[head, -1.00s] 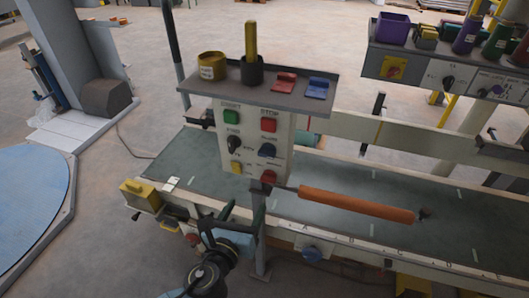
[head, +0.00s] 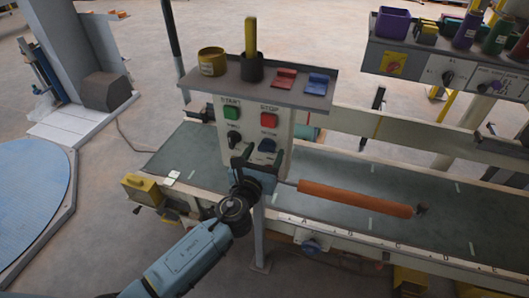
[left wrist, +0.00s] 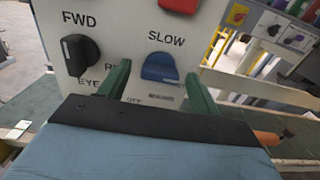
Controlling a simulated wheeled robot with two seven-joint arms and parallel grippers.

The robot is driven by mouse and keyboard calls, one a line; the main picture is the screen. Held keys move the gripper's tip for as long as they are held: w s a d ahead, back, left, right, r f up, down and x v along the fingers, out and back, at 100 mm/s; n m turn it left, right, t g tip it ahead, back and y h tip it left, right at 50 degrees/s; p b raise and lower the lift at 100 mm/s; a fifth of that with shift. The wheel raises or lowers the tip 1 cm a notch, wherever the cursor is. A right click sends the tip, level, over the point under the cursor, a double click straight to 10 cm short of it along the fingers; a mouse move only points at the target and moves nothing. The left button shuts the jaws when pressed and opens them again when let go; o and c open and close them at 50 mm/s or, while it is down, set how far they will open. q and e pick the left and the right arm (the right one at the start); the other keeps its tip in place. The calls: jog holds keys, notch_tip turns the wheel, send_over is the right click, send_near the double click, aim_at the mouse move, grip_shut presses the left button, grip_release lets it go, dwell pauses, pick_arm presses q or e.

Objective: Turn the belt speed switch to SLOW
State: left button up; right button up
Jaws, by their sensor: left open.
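The belt speed switch is a blue knob (head: 267,145) low on the right of the white control panel (head: 252,104). In the left wrist view the blue knob (left wrist: 161,68) has SLOW printed above it; its other label is partly hidden. My left gripper (head: 255,160) is open in front of the lower panel. In the left wrist view its green fingers (left wrist: 159,78) stand on either side of the knob's lower part, with the knob between them. I cannot tell whether they touch it. My right gripper is not in view.
A black FWD knob (left wrist: 80,54) sits left of the blue knob. A green START button (head: 231,113) and a red STOP button (head: 268,120) are above. A shelf (head: 250,90) with cups tops the panel.

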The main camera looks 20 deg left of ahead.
pick_arm(q)
jog(key=shift+w, duration=0.25)
jog(key=c, duration=1)
